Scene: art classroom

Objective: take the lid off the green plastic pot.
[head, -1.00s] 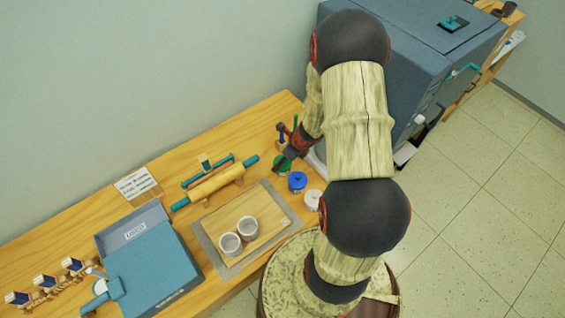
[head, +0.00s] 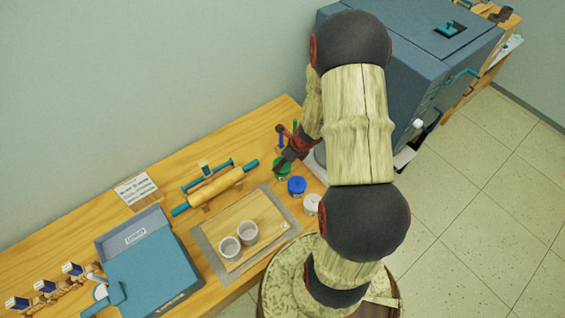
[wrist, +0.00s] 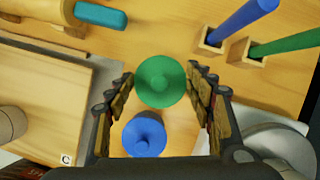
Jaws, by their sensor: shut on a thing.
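The green pot's round lid (wrist: 160,82) with its centre knob sits between my fingertips in the wrist view. My gripper (wrist: 160,78) is shut on this lid, one finger on each side. The pot body below the lid is hidden in the wrist view, and I cannot tell whether the lid is raised from it. In the head view, the green pot (head: 282,172) shows just under my gripper (head: 283,162), near the back of the wooden table, partly covered by my fingers.
A blue-lidded pot (head: 297,186) stands close beside the green one, and a white pot (head: 312,204) is nearer the front. Blue and green upright tools (wrist: 245,22) stand in wooden holders. A rolling pin (head: 215,186) and a board with two cups (head: 247,229) lie to the left.

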